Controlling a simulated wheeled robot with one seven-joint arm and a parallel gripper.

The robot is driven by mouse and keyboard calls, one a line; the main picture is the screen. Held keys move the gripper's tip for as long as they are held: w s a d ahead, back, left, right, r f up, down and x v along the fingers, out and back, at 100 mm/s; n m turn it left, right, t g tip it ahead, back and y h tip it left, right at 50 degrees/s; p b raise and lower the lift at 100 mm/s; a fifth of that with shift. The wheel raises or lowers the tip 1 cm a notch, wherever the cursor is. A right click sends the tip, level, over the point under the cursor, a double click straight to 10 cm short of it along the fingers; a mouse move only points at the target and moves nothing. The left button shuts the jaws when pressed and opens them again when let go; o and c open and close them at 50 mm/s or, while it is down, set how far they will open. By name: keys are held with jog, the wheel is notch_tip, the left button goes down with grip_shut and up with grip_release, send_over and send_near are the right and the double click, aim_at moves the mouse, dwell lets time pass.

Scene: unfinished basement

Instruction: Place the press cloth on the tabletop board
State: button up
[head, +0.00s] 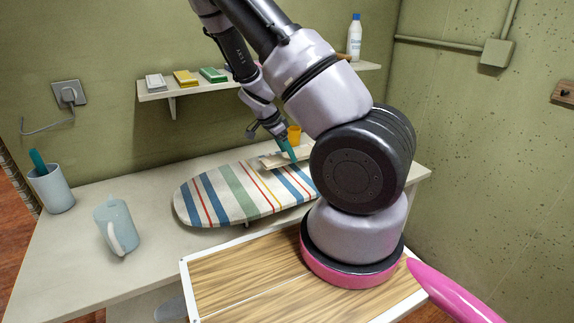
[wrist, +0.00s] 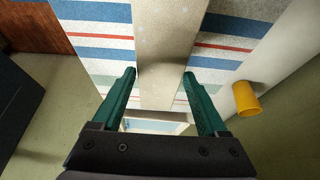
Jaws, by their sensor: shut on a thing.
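The press cloth (head: 267,162) is a flat beige piece over the far right part of the striped tabletop board (head: 215,195). My gripper (head: 287,150), with green fingers, is shut on it. In the wrist view the cloth (wrist: 170,45) runs as a beige strip between the two fingertips (wrist: 159,75), with the board's blue, red and white stripes (wrist: 104,50) on both sides. I cannot tell whether the cloth touches the board or hangs just above it. My arm hides the board's right end in the head view.
A yellow cup (head: 294,134) stands close behind the board. A pale blue jug (head: 116,228) and a cup with a green-handled tool (head: 52,188) stand on the table's left. A wall shelf (head: 205,90) holds sponge-like blocks and a white bottle (head: 354,38).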

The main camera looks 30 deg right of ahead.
aim_at(284, 156)
jog(key=shift+f, duration=2.3)
